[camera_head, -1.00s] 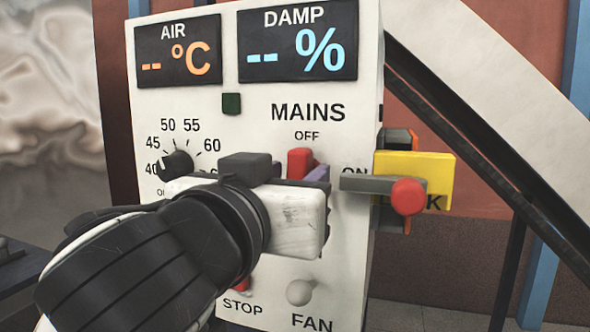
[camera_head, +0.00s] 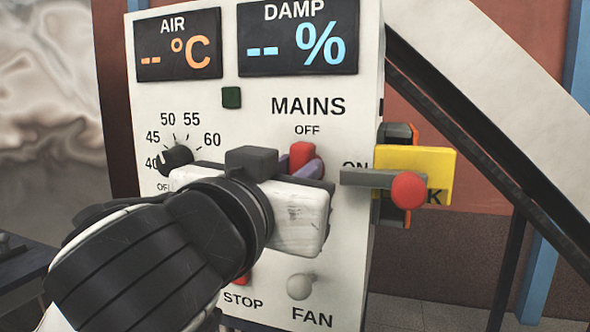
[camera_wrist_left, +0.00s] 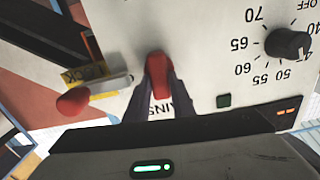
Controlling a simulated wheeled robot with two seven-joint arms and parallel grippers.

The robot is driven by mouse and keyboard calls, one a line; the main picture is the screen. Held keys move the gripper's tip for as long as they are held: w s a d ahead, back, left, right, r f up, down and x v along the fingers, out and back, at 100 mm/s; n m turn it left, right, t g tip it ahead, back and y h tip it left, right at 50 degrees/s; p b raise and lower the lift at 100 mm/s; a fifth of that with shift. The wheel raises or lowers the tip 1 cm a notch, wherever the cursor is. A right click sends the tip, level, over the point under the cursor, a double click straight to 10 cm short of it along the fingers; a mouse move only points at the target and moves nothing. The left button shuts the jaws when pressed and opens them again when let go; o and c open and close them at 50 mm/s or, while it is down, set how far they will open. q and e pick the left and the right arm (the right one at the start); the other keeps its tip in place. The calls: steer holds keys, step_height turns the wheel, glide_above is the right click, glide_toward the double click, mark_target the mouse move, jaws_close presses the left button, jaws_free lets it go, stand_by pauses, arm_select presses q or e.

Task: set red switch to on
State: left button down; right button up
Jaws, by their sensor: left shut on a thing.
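The red switch (camera_head: 303,156) sits on the white control panel under the MAINS label, near the OFF mark. The ON mark is to its right, partly covered by a grey bar. My left gripper (camera_head: 308,168) is at the switch, its purple-grey fingers on either side of it. In the left wrist view the red switch (camera_wrist_left: 158,72) stands between the two finger tips of my left gripper (camera_wrist_left: 157,92), which is shut on it. The gripper body hides the panel below the switch. My right gripper is not in view.
A grey lever with a red knob (camera_head: 408,193) sticks out at the panel's right edge, before a yellow plate (camera_head: 437,172). A black dial (camera_head: 175,160) is at left. A white FAN toggle (camera_head: 300,287) and a red STOP button (camera_head: 243,279) are below.

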arm_select(q)
steer(key=shift+s+d+f+m, duration=0.1)
steer(key=shift+d+f+m, duration=0.05)
steer(key=shift+m, duration=2.7)
steer(key=shift+s+d+f+m, duration=0.1)
steer(key=shift+d+f+m, duration=0.1)
steer(key=shift+m, duration=2.6)
steer(key=shift+d+f+m, duration=0.15)
steer(key=shift+m, duration=2.7)
steer(key=c, duration=1.5)
jaws_free()
steer(key=b+v, duration=0.2)
steer(key=v, duration=0.8)
steer(key=shift+s+a, duration=0.1)
steer(key=shift+s, duration=0.05)
